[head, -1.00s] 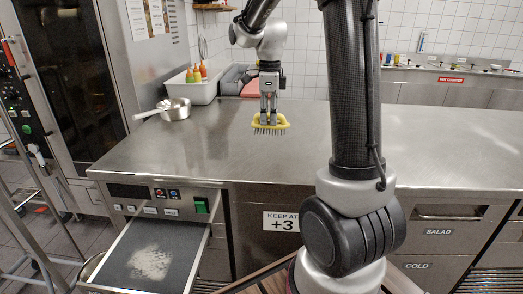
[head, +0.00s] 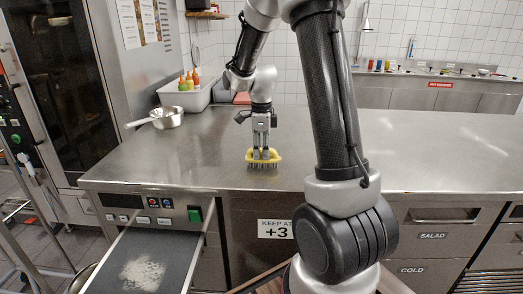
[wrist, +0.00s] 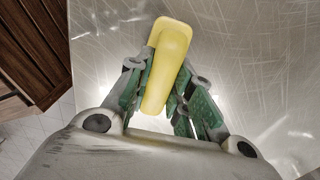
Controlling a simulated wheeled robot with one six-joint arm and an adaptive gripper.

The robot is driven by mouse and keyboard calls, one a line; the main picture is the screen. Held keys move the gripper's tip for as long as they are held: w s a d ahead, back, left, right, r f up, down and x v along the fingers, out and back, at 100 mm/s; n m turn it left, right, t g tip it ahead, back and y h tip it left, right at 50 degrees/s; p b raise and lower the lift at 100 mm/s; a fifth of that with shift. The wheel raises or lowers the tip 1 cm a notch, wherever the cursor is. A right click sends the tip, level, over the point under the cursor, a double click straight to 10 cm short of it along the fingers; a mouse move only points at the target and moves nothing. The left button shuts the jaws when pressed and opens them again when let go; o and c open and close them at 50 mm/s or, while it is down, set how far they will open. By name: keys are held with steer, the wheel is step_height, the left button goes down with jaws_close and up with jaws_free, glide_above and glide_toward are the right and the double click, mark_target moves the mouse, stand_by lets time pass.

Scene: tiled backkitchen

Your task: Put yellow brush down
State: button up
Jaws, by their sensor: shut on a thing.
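The yellow brush (head: 264,157) has a yellow body and dark bristles pointing down. My gripper (head: 262,150) is shut on it from above, over the front part of the steel counter (head: 400,140). The bristle tips are at or just above the counter top; I cannot tell whether they touch. In the wrist view the yellow brush (wrist: 165,60) lies between the green-padded fingers of my gripper (wrist: 170,95), with the scratched steel surface (wrist: 250,50) behind it.
An open drawer (head: 180,245) with pale powder on its dark surface juts out at the front left. A steel pan (head: 165,118) and a white bin of bottles (head: 187,97) stand at the back left. The counter's right side is clear.

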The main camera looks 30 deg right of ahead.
steer(key=o, duration=0.9)
step_height(320, 180, up, 12)
steer(key=s+a+r+n+t, duration=0.1)
steer(key=s+n, duration=0.7)
steer(key=s+a+r+n+t, duration=0.1)
steer(key=s+a+n+t, duration=0.1)
steer(key=s+n, duration=0.6)
steer(key=s+a+r+n+t, duration=0.1)
steer(key=s+n, duration=0.7)
steer(key=shift+a+r+n, duration=0.3)
steer(key=shift+n, duration=0.1)
